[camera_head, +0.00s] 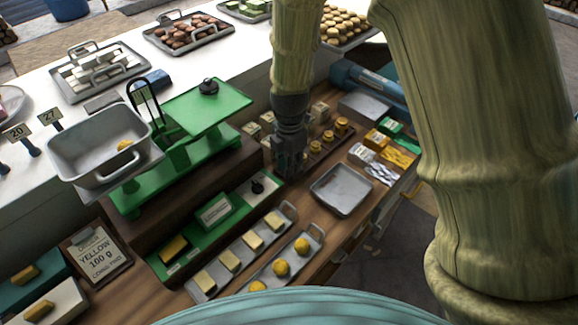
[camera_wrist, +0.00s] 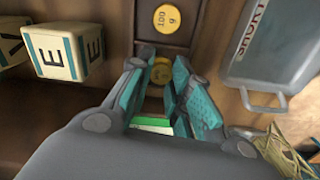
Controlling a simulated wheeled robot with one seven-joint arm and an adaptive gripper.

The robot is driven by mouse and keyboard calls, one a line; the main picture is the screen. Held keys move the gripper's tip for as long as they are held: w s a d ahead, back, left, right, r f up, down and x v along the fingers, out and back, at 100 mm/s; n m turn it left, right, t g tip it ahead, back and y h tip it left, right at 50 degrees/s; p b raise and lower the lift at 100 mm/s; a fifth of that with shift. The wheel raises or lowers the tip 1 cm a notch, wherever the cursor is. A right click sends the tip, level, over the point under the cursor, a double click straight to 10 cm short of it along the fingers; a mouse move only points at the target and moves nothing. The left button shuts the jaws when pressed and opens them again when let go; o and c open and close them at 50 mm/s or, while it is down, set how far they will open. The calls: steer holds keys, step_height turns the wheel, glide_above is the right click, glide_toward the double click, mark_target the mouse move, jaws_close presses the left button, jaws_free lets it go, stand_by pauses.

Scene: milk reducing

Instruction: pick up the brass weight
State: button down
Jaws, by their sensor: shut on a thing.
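My gripper (camera_head: 289,168) points down at the near end of a dark wooden strip that carries several brass weights (camera_head: 328,136). In the wrist view my gripper (camera_wrist: 157,75) has its teal-padded fingers closed around a small round brass weight (camera_wrist: 162,73). The fingers hide part of this weight, and I cannot tell whether it is clear of the strip. Another brass weight (camera_wrist: 168,17), marked 100 g, sits on the strip just beyond the fingertips. In the head view the held weight is hidden by my gripper.
Lettered cubes (camera_wrist: 67,53) stand left of my fingers in the wrist view. A grey metal tray (camera_head: 342,190) lies to the right. A green scale (camera_head: 180,165) with a grey pan (camera_head: 98,150) stands left. Trays of butter (camera_head: 230,260) and yellow balls (camera_head: 281,268) lie in front.

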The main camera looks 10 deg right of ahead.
steer(key=shift+w+r+b, duration=0.1)
steer(key=shift+r+b, duration=0.25)
steer(key=shift+r, duration=0.1)
step_height(320, 180, up, 2)
steer(key=shift+b, duration=0.45)
steer(key=s+a+b, duration=0.1)
steer(key=s+a, duration=0.1)
steer(key=s, duration=0.2)
steer(key=s+a+r+b, duration=0.1)
steer(key=s+a, duration=0.1)
steer(key=s, duration=0.3)
steer(key=s+a+r+b, duration=0.1)
steer(key=s+a+b, duration=0.1)
steer(key=s, duration=0.3)
steer(key=shift+s+a, duration=0.25)
steer(key=shift+a, duration=0.3)
